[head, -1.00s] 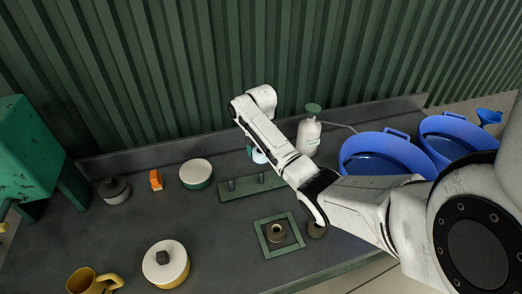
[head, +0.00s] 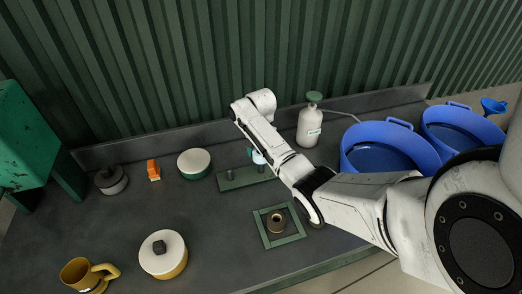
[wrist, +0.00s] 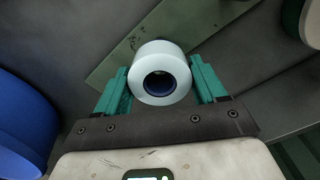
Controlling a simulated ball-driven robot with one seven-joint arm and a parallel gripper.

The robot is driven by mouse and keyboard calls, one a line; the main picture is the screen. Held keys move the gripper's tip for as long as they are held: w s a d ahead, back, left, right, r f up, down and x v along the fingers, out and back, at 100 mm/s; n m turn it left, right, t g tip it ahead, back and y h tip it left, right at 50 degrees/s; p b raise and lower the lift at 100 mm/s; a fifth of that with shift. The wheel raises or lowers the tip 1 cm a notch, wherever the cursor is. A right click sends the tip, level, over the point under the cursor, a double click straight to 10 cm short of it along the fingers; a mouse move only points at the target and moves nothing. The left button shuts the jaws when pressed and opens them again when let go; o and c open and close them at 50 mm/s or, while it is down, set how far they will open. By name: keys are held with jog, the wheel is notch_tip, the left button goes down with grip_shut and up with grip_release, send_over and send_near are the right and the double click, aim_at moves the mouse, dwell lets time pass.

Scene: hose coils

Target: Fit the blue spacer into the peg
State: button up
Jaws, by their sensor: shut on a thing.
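In the wrist view, my gripper (wrist: 160,76) has its two teal fingers shut on the spacer (wrist: 172,57), a pale blue-white ring with a dark blue bore. The bore faces the wrist camera, and whether a peg is inside it I cannot tell. In the head view my gripper (head: 256,155) is mostly hidden by my arm, and a bit of the pale spacer (head: 259,158) shows. A green plate (head: 245,179) with two short dark pegs, one of them the left peg (head: 230,172), lies below. The plate's right end is behind my arm.
A green square frame (head: 262,233) around a brass ring (head: 277,222) lies in front. A round green-white container (head: 194,163), orange item (head: 153,170), lidded pot (head: 163,254) and yellow mug (head: 80,275) stand left.

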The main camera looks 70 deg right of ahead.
jog(key=shift+f+b, duration=2.2)
jog(key=shift+f, duration=1.15)
dwell(0.5)
jog(key=o, duration=1.3)
jog(key=shift+c, duration=0.2)
notch_tip(320, 180, up, 11)
jog(key=shift+f, duration=0.1)
